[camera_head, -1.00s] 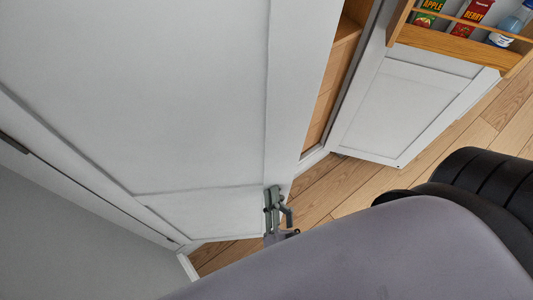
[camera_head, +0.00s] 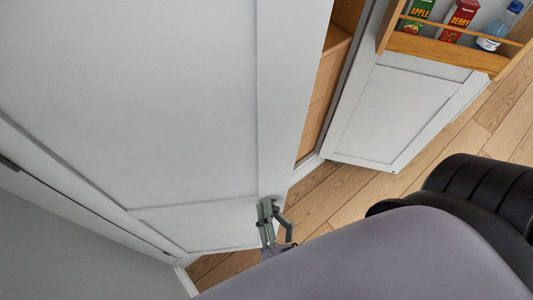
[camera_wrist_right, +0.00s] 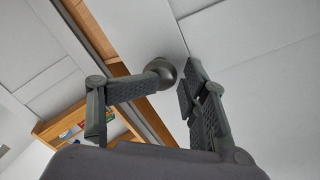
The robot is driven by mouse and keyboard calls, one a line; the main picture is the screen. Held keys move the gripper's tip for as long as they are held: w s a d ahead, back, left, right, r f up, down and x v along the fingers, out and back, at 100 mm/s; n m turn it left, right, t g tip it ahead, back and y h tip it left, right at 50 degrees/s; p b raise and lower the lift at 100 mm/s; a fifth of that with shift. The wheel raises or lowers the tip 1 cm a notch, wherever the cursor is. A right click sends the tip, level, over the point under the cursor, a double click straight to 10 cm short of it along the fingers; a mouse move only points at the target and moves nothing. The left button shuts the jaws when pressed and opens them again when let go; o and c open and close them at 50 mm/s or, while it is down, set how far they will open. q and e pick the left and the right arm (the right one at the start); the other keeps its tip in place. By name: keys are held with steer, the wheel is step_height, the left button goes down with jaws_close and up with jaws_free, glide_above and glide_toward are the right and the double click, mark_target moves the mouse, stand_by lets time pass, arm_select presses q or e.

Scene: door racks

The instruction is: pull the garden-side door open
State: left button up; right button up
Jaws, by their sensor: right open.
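A large white panelled door (camera_head: 130,100) fills the left of the head view. My right gripper (camera_head: 267,210) is at its lower right corner in that view. In the right wrist view a round dark knob (camera_wrist_right: 162,70) stands out from the white door face. The open fingers of my right gripper (camera_wrist_right: 178,82) lie on either side of the knob, the left fingertip overlapping it in the picture. I cannot tell whether either finger touches it. The knob is hidden behind the gripper in the head view. My left gripper is not in view.
A second white door (camera_head: 395,110) stands open at the right, with a wooden rack (camera_head: 440,50) holding cartons and a bottle. Wooden cabinet interior (camera_head: 325,90) shows between the doors. Wooden floor (camera_head: 350,195) is clear below.

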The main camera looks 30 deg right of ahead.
mark_target(273, 183)
steer(key=shift+o, duration=0.5)
steer(key=shift+a, duration=0.1)
steer(key=shift+r, duration=0.1)
step_height(273, 183, up, 10)
steer(key=shift+w+r, duration=0.15)
steer(key=shift+r, duration=0.05)
